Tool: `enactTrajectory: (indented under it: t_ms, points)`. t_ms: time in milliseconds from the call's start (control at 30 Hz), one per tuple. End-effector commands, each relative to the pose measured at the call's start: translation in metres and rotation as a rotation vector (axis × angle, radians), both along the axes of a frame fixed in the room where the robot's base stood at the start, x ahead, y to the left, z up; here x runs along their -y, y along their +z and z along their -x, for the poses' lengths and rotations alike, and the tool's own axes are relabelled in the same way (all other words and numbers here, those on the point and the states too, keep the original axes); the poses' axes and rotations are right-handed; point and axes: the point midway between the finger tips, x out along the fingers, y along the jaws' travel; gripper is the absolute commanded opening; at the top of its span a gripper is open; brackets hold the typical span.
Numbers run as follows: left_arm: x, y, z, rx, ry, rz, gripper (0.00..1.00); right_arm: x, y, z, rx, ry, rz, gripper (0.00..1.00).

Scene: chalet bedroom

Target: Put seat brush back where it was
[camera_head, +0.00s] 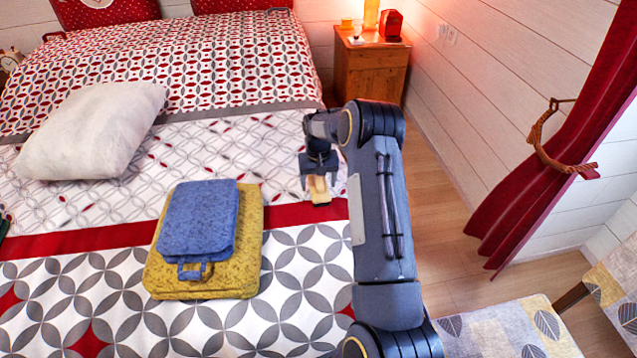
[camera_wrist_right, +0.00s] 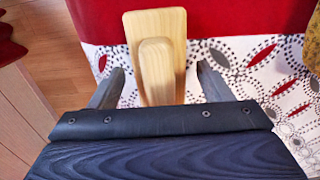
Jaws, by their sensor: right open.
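The seat brush, a pale wooden block with a raised rounded handle, lies on the bed near its right edge. It shows in the head view (camera_head: 320,191) and in the right wrist view (camera_wrist_right: 156,50). My right gripper (camera_head: 318,180) is open above the brush, and it also shows in the right wrist view (camera_wrist_right: 158,82). There, its two fingers are spread on either side of the brush handle's near end, apart from the handle. My left gripper is not in view.
The bed (camera_head: 100,262) has a red band and patterned cover. A white pillow (camera_head: 92,130) is farther left. A wooden nightstand (camera_head: 368,75) stands behind, and a patterned chair (camera_head: 515,330) is front right.

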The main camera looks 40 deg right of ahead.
Motion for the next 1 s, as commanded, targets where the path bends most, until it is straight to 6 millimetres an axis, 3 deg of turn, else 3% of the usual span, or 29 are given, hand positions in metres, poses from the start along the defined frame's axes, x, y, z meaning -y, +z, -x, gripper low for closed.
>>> enactTrajectory:
  t_ms: [400, 733, 867, 1000]
  points:
    - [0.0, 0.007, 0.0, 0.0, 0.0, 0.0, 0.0, 0.0, 0.086, -0.001, 0.004, 0.001, 0.002, 0.72]
    - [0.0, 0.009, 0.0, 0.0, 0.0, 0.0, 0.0, -0.006, 0.128, 0.004, 0.018, 0.006, -0.008, 0.72]
    - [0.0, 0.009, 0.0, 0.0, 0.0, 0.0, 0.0, -0.03, 0.172, 0.026, 0.083, 0.034, -0.04, 0.72]
    - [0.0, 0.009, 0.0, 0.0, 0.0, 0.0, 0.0, -0.078, 0.23, 0.076, 0.194, 0.094, -0.096, 0.72]
